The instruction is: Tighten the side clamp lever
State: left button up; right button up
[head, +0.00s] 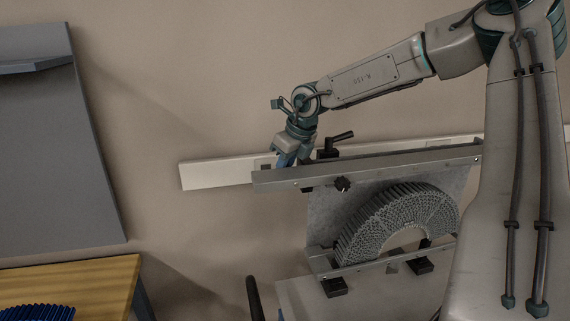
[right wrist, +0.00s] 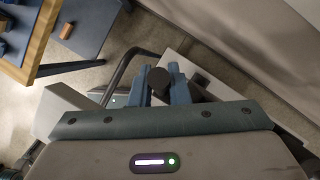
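The lattice specimen (head: 395,222), a grey ribbed arch, sits in a metal fixture under a long grey top rail (head: 400,160). My right gripper (head: 285,160) is behind the rail near its left end. In the right wrist view its two blue fingers (right wrist: 159,88) stand on both sides of a dark round-ended handle (right wrist: 158,78), which looks like the side clamp lever, and appear to touch it. More of the dark part shows past the right finger. In the head view the gripper hides this handle. Another black lever (head: 340,137) stands to the gripper's right. My left gripper is out of view.
A pale bar (head: 215,173) runs behind the rail. A wooden table (head: 85,285) with a blue ribbed object (head: 38,313) is at lower left. A grey panel (head: 55,150) stands at left.

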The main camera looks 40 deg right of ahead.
grip_shut()
jog(key=shift+r, duration=0.15)
jog(key=g+p, duration=0.1)
jog(key=p, duration=0.1)
jog(key=g+p, duration=0.1)
jog(key=p, duration=0.2)
jog(key=shift+w+d+y+p, duration=0.25)
jog(key=shift+w+y+p, duration=0.05)
jog(key=shift+y+p, duration=0.1)
jog(key=shift+w+f+g+y, duration=0.15)
jog(key=shift+f+g+y, duration=0.25)
jog(key=shift+g, duration=0.2)
